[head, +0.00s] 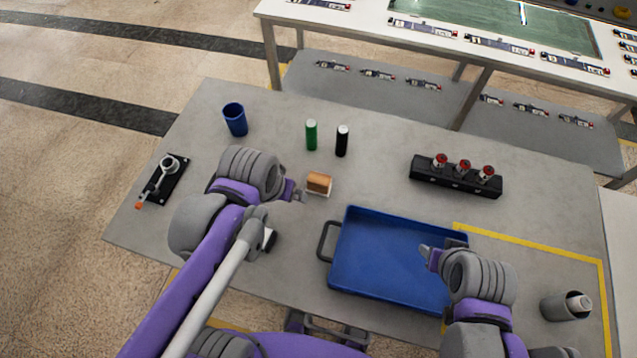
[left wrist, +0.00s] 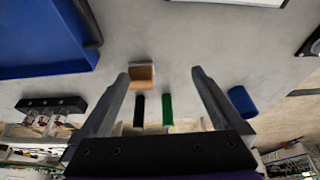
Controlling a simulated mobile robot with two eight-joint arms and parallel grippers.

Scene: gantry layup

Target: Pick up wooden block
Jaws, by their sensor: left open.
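The wooden block (head: 319,182), orange-brown with a pale lower edge, sits on the grey table near its middle, left of and behind the blue tray. My left gripper (head: 294,194) is just left of the block in the head view, apart from it. In the left wrist view the open left gripper (left wrist: 162,84) has the block (left wrist: 143,76) beyond its fingertips, in line with the gap but closer to the picture-left finger. Nothing is held in it. My right gripper (head: 430,254) is over the right part of the tray; its finger gap is too small to make out.
The blue tray (head: 345,271) with a handle lies in front. A green cylinder (head: 311,135), a black cylinder (head: 342,141) and a blue cup (head: 235,119) stand behind the block. A black rack (head: 456,178) with red-topped parts is at right, a dark tool holder (head: 165,181) at left.

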